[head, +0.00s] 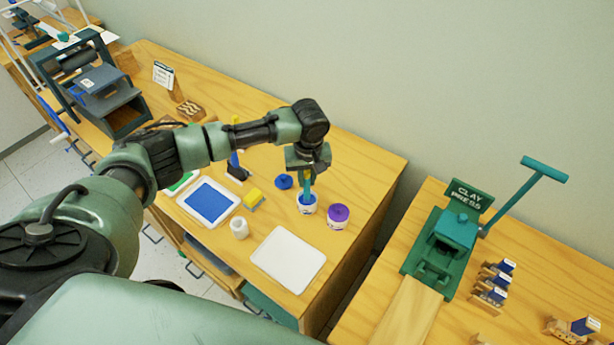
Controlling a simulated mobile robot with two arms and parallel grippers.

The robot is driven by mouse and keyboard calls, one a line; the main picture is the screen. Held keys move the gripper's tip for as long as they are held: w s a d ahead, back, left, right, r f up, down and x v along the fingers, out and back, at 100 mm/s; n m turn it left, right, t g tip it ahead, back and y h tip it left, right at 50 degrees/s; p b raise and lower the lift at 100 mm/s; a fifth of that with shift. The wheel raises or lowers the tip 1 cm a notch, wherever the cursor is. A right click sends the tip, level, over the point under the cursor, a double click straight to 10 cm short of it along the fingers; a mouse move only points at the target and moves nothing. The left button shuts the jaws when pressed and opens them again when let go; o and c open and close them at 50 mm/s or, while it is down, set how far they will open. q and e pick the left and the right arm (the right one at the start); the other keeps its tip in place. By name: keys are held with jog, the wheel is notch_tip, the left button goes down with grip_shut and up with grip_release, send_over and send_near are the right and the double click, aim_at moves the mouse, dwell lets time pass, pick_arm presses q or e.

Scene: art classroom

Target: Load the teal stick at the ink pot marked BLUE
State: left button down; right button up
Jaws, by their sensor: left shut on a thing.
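My left gripper (307,172) points down over the wooden table and is shut on the teal stick (307,187). The stick is upright, and its lower end is in or just over the mouth of a white pot with blue ink (306,206). Its tip is hidden. The writing on the pot's label is too small to read. A round blue lid (284,182) lies on the table just left of the pot. My right gripper is not in view.
A purple-topped pot (338,216) stands close to the right of the blue one. A gap separates this table from the clay press (452,238) table.

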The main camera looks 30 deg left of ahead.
pick_arm(q)
jog(key=shift+w+r+p, duration=0.1)
jog(key=shift+r+p, duration=2.45)
jog(key=shift+p, duration=0.05)
jog(key=shift+r+p, duration=0.6)
jog(key=shift+r, duration=0.3)
